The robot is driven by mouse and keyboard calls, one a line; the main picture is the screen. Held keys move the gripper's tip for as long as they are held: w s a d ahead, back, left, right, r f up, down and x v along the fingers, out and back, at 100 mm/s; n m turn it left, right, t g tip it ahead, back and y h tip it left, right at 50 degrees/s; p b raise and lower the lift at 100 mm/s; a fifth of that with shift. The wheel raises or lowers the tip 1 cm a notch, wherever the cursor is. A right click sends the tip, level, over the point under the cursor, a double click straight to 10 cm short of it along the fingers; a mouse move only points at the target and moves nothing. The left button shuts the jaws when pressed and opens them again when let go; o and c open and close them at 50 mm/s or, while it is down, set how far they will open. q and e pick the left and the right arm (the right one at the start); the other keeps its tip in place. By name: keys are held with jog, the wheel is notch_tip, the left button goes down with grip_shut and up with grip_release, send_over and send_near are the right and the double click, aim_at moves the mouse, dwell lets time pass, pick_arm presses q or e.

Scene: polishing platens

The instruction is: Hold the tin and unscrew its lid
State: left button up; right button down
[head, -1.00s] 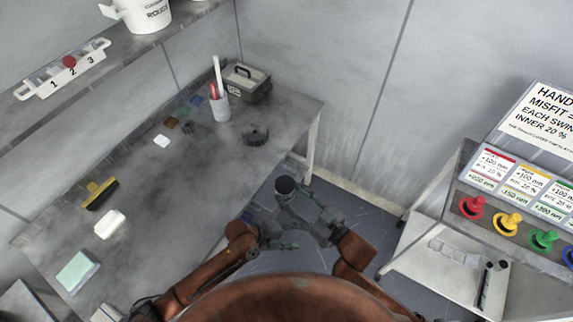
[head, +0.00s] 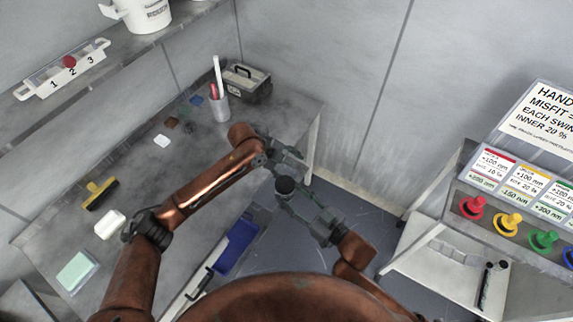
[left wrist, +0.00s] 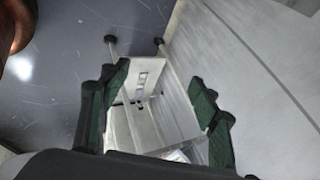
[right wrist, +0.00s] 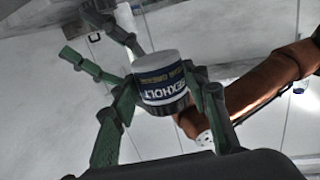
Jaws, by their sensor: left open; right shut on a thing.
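The tin (head: 286,185) stands in my right gripper (head: 297,199), with its dark round top showing in the head view. In the right wrist view the tin (right wrist: 163,80) has a white and blue label, a pale end at the picture's top and a dark band at the bottom. The right gripper's fingers (right wrist: 168,98) are shut around its sides. My left gripper (head: 290,155) is open just beyond the tin in the head view, apart from it. In the left wrist view its fingers (left wrist: 158,78) are spread with nothing between them, and the tin is out of sight.
The grey workbench (head: 195,170) holds a cup with sticks (head: 219,104), a toolbox (head: 247,83), a brush (head: 100,193) and a white block (head: 110,224). A blue tray (head: 237,243) lies beside its front edge. A stand with coloured knobs (head: 507,223) is at right.

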pick_arm(q)
notch_tip(320, 180, up, 12)
jog(key=w+d+m+t+y, duration=0.1)
jog(key=w+d+m+t, duration=0.1)
jog(key=m, duration=0.3)
notch_tip(320, 180, up, 8)
jog(key=m+g+y, duration=0.3)
jog(key=m+y, duration=0.3)
jog(key=m, duration=0.2)
send_over(286, 184)
jog(key=shift+d+f, duration=0.1)
jog(key=shift+f, duration=0.05)
jog(key=shift+s+f, duration=0.1)
jog(key=shift+f, duration=0.15)
notch_tip(286, 184, down, 7)
jog(key=shift+f, duration=0.2)
jog(key=shift+c, duration=0.2)
